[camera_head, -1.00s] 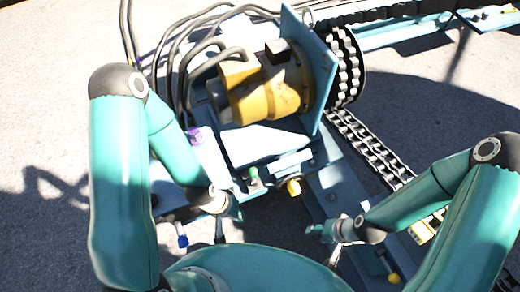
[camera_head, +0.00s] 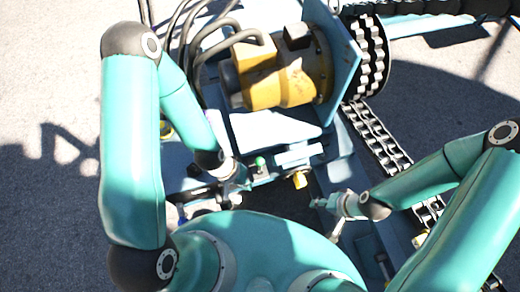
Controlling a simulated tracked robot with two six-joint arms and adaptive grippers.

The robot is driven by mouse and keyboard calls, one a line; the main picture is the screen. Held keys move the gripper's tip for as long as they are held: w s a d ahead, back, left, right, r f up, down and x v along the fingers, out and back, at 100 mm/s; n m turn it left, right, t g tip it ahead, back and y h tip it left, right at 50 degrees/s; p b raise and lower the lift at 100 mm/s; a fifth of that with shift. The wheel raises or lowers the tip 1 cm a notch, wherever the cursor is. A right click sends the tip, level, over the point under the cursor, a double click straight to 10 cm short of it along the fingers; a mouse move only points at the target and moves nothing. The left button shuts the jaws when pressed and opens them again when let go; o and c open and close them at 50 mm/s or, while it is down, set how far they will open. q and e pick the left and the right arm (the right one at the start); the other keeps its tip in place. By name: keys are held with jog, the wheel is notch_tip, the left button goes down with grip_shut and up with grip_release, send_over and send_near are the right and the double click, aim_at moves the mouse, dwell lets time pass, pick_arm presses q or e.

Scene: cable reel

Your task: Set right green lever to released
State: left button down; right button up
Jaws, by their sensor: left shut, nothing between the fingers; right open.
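A small green-topped lever (camera_head: 260,162) stands upright on the blue machine's front ledge, left of a yellow-knobbed lever. I cannot tell whether it is the right green lever, and no other green one is clear. My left gripper (camera_head: 238,178) is shut and empty, just left of and slightly below the green lever in the picture; contact cannot be made out. My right gripper (camera_head: 322,203) is open and empty, below and right of the yellow-knobbed lever. My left arm hides part of the machine's left side.
The yellow-knobbed lever (camera_head: 299,180) stands between my grippers. Behind the levers are a yellow motor (camera_head: 278,88), black cables (camera_head: 205,45) and a blue upright plate (camera_head: 338,55). A chain (camera_head: 375,135) runs down to the right. Grey floor is clear at far left.

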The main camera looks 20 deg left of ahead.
pick_arm(q)
jog(key=w+f+b, duration=0.6)
jog(key=w+b, duration=0.1)
jog(key=g+b, duration=0.1)
jog(key=b, duration=0.5)
send_over(260, 166)
notch_tip(260, 166, down, 3)
jog(key=shift+r+y, duration=0.1)
jog(key=shift+y, duration=0.3)
jog(key=w+a+r+n+y+b, duration=0.2)
jog(key=w+a+r+y+b, duration=0.1)
jog(key=w+b, duration=0.5)
jog(key=shift+w+a+r, duration=0.15)
jog(key=shift+w+r, duration=0.1)
jog(key=shift+w, duration=0.5)
jog(key=s+d+f+b, duration=0.1)
jog(key=s+f, duration=0.3)
jog(key=f, duration=0.7)
jog(key=shift+d+b, duration=0.2)
jog(key=shift+b, duration=0.7)
